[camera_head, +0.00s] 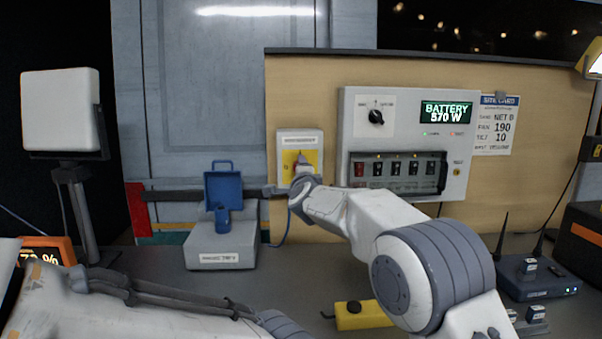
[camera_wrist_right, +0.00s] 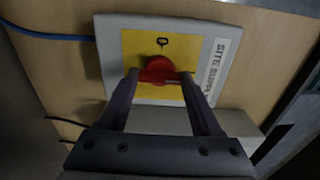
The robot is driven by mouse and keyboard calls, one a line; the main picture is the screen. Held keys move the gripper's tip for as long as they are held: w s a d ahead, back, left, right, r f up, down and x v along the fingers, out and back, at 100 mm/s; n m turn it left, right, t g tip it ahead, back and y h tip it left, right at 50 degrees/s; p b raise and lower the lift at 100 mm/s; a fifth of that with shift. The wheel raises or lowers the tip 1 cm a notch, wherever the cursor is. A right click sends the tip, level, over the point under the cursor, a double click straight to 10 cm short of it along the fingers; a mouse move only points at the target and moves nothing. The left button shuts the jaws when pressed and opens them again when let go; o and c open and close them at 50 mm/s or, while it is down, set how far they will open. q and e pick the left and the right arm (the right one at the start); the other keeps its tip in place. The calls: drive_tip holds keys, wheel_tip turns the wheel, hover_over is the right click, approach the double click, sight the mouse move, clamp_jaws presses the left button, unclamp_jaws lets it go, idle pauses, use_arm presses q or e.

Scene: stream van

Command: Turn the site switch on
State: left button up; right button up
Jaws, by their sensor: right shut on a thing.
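The site switch is a light plate with a yellow face (camera_head: 287,160) on the tan wall panel, left of the battery panel. In the right wrist view the yellow face (camera_wrist_right: 133,44) carries a red knob (camera_wrist_right: 158,70) and a dark mark above it; lettering beginning "SITE SUPP" runs beside it. My right gripper (camera_wrist_right: 161,77) has its two fingers on either side of the red knob and is shut on it. In the head view my right wrist hides part of the plate. My left arm crosses the lower left; its gripper is not visible.
The battery panel (camera_head: 352,130) has a dial, a row of switches and a green display reading "BATTERY 570 W". A grey box (camera_head: 215,247) with a blue flap stands left of the switch. A yellow block (camera_head: 358,317) and a router (camera_head: 545,280) lie on the counter.

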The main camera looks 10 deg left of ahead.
drive_tip(key=shift+d, duration=0.1)
drive_tip(key=o, duration=1.4)
drive_tip(key=b+v, duration=0.3)
drive_tip(key=v, duration=0.7)
drive_tip(key=shift+s, duration=0.25)
